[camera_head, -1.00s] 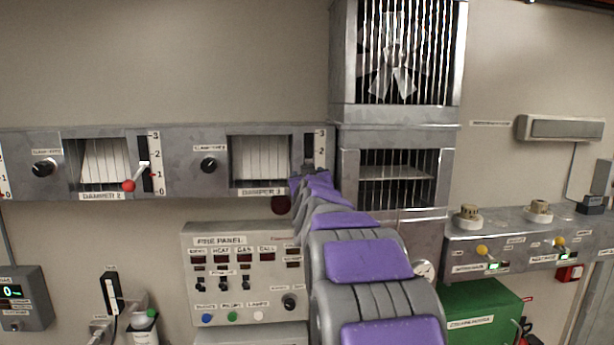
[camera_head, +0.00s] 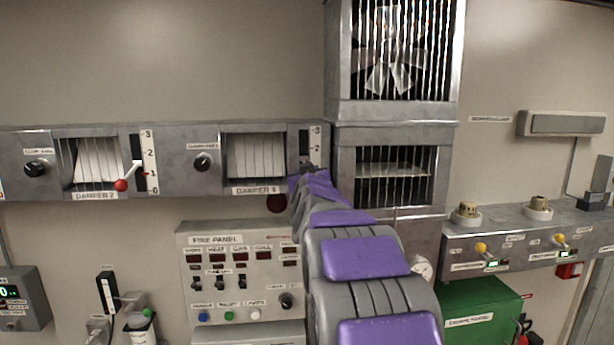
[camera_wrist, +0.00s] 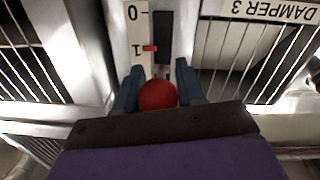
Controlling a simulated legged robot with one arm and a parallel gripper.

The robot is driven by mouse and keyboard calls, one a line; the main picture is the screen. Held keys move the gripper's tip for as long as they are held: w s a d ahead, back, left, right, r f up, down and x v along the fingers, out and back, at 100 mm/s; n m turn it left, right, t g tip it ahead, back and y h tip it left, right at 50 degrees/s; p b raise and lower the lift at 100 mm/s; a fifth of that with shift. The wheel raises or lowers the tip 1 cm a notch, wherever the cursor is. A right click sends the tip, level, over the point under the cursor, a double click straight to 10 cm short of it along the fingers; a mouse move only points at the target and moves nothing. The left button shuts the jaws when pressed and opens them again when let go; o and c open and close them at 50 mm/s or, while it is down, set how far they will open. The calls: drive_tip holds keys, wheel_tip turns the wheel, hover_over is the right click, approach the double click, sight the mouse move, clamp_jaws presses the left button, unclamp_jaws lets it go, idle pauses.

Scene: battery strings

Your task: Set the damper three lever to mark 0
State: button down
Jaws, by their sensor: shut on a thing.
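The damper three unit shows in the head view with its label (camera_head: 258,190), louvre window (camera_head: 256,155) and white scale (camera_head: 316,145). My arm covers the lower end of that scale. In the wrist view the label (camera_wrist: 270,10) appears upside down. The lever's red ball knob (camera_wrist: 158,95) sits between the two dark fingers of my gripper (camera_wrist: 157,86), which is shut on it. Beside the dark slot (camera_wrist: 163,32), the scale (camera_wrist: 138,30) shows 0 and 1, with a small red mark (camera_wrist: 150,48) level with 1. The lever's shaft is hidden.
Damper two's lever with a red knob (camera_head: 121,185) stands to the left. A fire panel (camera_head: 235,270) with switches is below. A tall metal fan cage (camera_head: 393,60) rises just right of the damper three scale.

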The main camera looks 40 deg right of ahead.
drive_tip(key=shift+f+b, duration=0.25)
drive_tip(key=shift+b, duration=0.25)
drive_tip(key=shift+f+b, duration=0.15)
drive_tip(key=shift+b, duration=0.35)
drive_tip(key=f+t+h+b, duration=0.1)
drive_tip(key=b, duration=0.3)
drive_tip(key=w+t+h+b, duration=0.1)
drive_tip(key=b, duration=0.3)
drive_tip(key=d+f+t+h+b, duration=0.1)
drive_tip(key=b, duration=0.3)
drive_tip(key=shift+w+f+t, duration=0.3)
drive_tip(key=shift+f, duration=0.05)
drive_tip(key=shift+w+d+f, duration=0.15)
drive_tip(key=shift+w+f, duration=0.1)
